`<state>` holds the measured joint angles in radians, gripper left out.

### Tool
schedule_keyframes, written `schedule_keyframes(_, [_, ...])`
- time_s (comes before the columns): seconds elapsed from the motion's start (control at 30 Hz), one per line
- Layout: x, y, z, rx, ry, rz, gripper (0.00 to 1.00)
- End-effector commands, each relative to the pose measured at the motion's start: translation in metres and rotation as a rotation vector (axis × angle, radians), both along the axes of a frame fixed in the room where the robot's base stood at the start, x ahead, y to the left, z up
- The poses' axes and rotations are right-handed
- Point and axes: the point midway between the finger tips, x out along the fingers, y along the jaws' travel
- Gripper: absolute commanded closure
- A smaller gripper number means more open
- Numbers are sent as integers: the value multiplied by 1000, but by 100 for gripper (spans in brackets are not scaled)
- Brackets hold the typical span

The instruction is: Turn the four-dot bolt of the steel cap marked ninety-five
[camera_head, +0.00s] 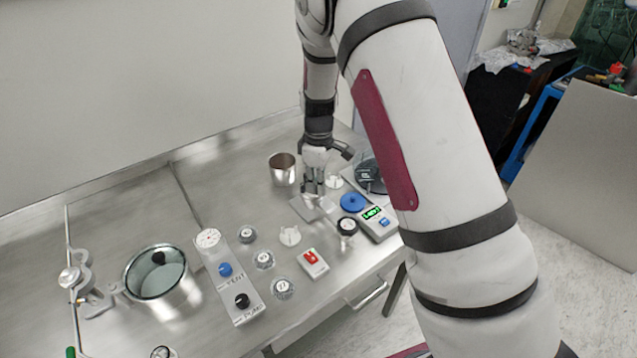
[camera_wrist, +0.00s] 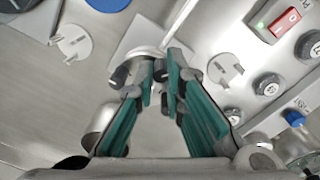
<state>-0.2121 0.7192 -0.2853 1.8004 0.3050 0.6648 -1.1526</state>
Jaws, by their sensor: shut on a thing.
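My gripper (camera_head: 313,190) points down over a flat grey plate (camera_head: 308,210) on the steel bench. In the wrist view its teal-lined fingers (camera_wrist: 163,80) come close together over a round pale metal cap (camera_wrist: 146,53) on that plate. The fingers are shut on a small part at the cap, which they largely hide. I take it for a bolt of the cap. Dark knob-like parts show around the cap's edge. I cannot read the mark ninety-five or any dots on the cap in either view.
A blue disc (camera_head: 353,202) and a scale with a green display (camera_head: 375,216) stand right of my gripper. A steel cup (camera_head: 282,169) stands left. White round fittings (camera_head: 290,236), a red switch (camera_head: 313,262), several knobs, a valve panel (camera_head: 236,284) and a glass-lidded pot (camera_head: 160,278) fill the front.

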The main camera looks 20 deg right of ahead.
Motion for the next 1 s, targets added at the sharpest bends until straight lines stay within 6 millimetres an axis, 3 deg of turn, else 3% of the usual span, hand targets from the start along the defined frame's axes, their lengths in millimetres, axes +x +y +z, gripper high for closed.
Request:
schedule_keyframes(0.27, [0,0,0,1,1,-58,100])
schedule_keyframes(1.0, [0,0,0,1,0,-470,100])
